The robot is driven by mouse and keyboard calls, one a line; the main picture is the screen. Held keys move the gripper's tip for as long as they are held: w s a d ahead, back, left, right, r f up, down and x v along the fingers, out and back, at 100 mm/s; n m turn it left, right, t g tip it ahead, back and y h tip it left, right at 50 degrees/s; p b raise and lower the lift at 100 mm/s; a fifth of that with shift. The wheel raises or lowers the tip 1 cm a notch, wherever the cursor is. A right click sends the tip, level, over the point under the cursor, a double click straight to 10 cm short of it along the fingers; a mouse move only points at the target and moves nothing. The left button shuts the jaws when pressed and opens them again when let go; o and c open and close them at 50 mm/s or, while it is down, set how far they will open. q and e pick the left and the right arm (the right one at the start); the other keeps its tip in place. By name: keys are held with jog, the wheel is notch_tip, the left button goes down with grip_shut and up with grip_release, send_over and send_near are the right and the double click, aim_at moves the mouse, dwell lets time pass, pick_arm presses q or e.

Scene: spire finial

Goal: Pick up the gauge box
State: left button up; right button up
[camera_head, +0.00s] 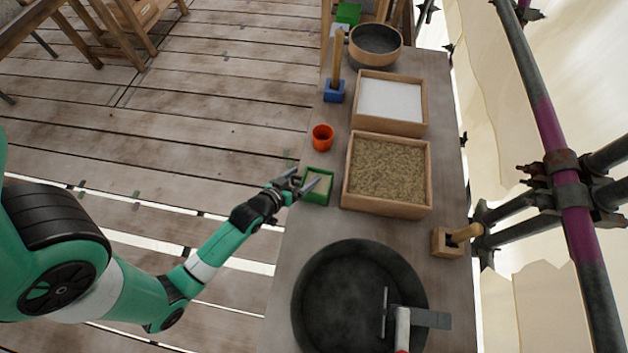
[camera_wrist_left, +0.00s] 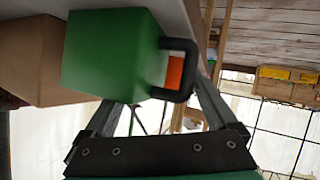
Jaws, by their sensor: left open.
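The gauge box is likely the small green open-topped box (camera_head: 319,190) at the bench's left edge, with a pale inside. In the left wrist view the green box (camera_wrist_left: 105,60) fills the upper left, and its black handle (camera_wrist_left: 189,68) sticks out to the right. My left gripper (camera_head: 308,183) is open at the left side of the box. In the wrist view its jaws (camera_wrist_left: 165,92) spread around the handle side; the box hides part of the left finger. I cannot tell whether they touch. My right gripper is not in view.
An orange cup (camera_head: 322,137) stands just behind the box. A wooden tray of sand (camera_head: 346,190) is close on its right, and a tray of white material (camera_head: 426,110) lies behind that. A large dark basin (camera_head: 310,300) and trowel (camera_head: 430,319) are in front.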

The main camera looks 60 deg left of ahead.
pick_arm(q)
jog(key=c, duration=1.4)
jog(key=shift+r, duration=0.1)
jog(key=shift+r, duration=0.2)
grip_shut()
jog(key=r, duration=0.1)
jog(key=r+p, duration=0.2)
jog(key=shift+s+d+r, duration=0.2)
jog(key=shift+d+r, duration=0.05)
jog(key=shift+r, duration=0.15)
jog(key=s+d+r+p, duration=0.3)
jog(key=s+d+r, duration=0.5)
jog(key=s+d, duration=0.1)
jog(key=shift+s+d+r, duration=0.25)
jog(key=shift+r, duration=0.15)
